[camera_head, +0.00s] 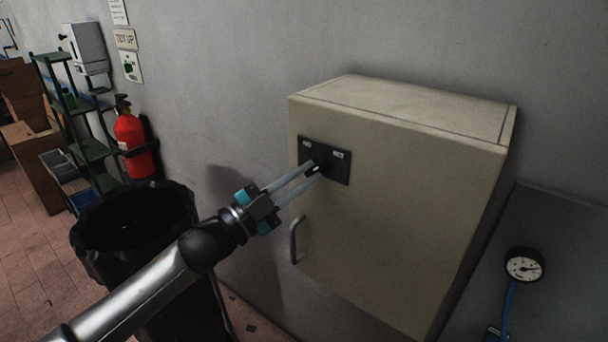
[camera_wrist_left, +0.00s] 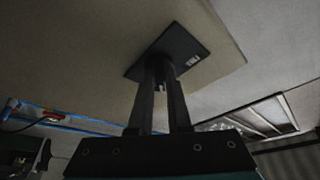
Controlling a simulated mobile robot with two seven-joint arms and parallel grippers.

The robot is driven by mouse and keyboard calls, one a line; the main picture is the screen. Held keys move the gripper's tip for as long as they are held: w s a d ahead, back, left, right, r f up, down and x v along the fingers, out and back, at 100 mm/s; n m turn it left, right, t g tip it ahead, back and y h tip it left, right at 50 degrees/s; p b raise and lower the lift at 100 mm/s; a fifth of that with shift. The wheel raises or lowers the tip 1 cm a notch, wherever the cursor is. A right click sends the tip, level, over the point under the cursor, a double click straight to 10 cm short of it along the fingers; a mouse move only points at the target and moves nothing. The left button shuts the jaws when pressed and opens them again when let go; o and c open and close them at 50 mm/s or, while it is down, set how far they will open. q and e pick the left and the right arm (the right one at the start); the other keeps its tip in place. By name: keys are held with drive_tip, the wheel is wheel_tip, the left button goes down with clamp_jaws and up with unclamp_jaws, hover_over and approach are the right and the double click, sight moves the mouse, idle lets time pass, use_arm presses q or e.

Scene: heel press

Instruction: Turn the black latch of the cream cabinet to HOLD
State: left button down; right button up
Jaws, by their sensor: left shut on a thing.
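The cream cabinet (camera_head: 400,210) is on the grey wall, its door shut. On its door's upper left is a black plate (camera_head: 341,170) with two small pale labels. The plate also shows in the left wrist view (camera_wrist_left: 185,45). My left gripper (camera_head: 318,166) reaches in from the left, and its two long fingers are shut on the black latch at the middle of the plate. The fingers mostly hide the latch, so I cannot tell which way it points. The label words are too small to read. My right gripper is in neither view.
A curved door handle (camera_head: 296,240) is below the plate. A black bin (camera_head: 135,225) stands under my left arm. A red extinguisher (camera_head: 132,140) and a green shelf (camera_head: 75,125) are at the left. A dial gauge (camera_head: 524,265) with a blue hose is at the lower right.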

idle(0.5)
use_arm(q)
drive_tip(key=c, duration=0.9)
unclamp_jaws()
drive_tip(key=shift+o, duration=0.2)
drive_tip(key=b+v, duration=0.4)
drive_tip(key=v, duration=1.1)
drive_tip(key=shift+a, duration=0.15)
drive_tip(key=shift+r, duration=0.15)
